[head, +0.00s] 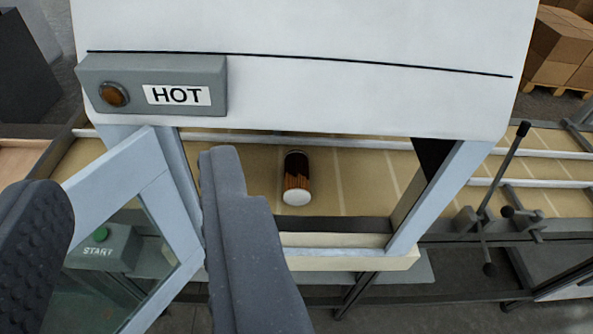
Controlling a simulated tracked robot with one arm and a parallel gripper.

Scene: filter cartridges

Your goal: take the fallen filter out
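The fallen filter (297,180) lies on its side on the tan conveyor belt, inside the white machine's opening. It has a dark and orange-brown body, and its white end faces me. My gripper (135,215) is in the foreground at the left, with its two dark grey fingers wide apart and nothing between them. The right finger covers part of the opening's left side. The filter is beyond and to the right of that finger, apart from it.
The white machine (300,95) hangs over the belt (355,180) and bears a HOT sign (177,95) beside an amber lamp (113,95). A pale blue framed door (120,180) stands open at the left. A green START button (101,234) is below. A lever (505,160) stands at the right.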

